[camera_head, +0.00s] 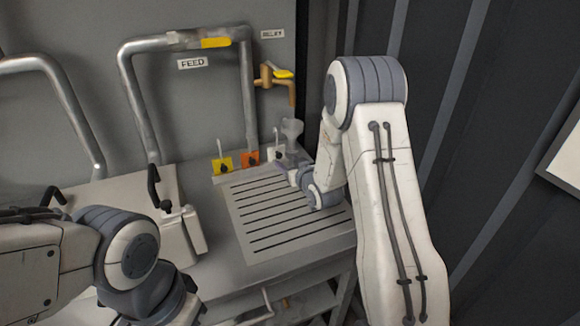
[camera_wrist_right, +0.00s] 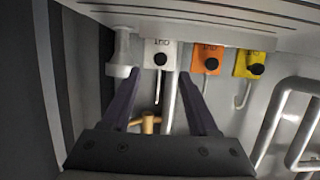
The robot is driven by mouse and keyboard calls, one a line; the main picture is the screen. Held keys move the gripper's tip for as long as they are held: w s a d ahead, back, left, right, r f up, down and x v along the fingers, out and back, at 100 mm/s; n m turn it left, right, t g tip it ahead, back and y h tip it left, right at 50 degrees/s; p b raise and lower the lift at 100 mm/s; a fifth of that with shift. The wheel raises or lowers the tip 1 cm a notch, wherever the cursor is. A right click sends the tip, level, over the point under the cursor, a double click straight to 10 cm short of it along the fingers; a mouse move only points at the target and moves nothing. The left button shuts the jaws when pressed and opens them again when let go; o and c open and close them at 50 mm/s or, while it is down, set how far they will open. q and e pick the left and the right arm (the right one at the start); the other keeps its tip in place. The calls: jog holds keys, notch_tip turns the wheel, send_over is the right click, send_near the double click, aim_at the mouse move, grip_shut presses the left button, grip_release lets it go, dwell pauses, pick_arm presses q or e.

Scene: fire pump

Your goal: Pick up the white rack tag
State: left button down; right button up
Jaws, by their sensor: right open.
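The white rack tag (camera_head: 275,152) stands at the back of the bench, right of an orange tag (camera_head: 250,159) and a yellow tag (camera_head: 222,165). In the right wrist view the white tag (camera_wrist_right: 161,55), with dark lettering and a black knob, appears between and beyond the two fingertips. My right gripper (camera_wrist_right: 159,73) is open, with nothing held between its fingers. In the head view my right gripper (camera_head: 284,160) is small and partly hidden by its own wrist, close to the white tag. My left arm shows at lower left; its gripper fingers are out of sight.
A pale grey fitting (camera_head: 291,130) stands close by the white tag. A slotted drain panel (camera_head: 245,215) covers the bench front. Pipes (camera_head: 135,100) and a brass valve (camera_head: 266,77) rise behind. A lidded box with a black handle (camera_head: 180,235) stands at left.

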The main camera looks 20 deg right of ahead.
aim_at(280, 156)
jog(key=shift+b+x, duration=0.75)
jog(key=shift+x, duration=3)
grip_shut()
jog(key=shift+r, duration=0.1)
notch_tip(280, 156, up, 4)
jog(key=p, duration=0.2)
jog(key=shift+r+p, duration=0.15)
jog(key=shift+p, duration=0.25)
jog(key=shift+s, duration=0.1)
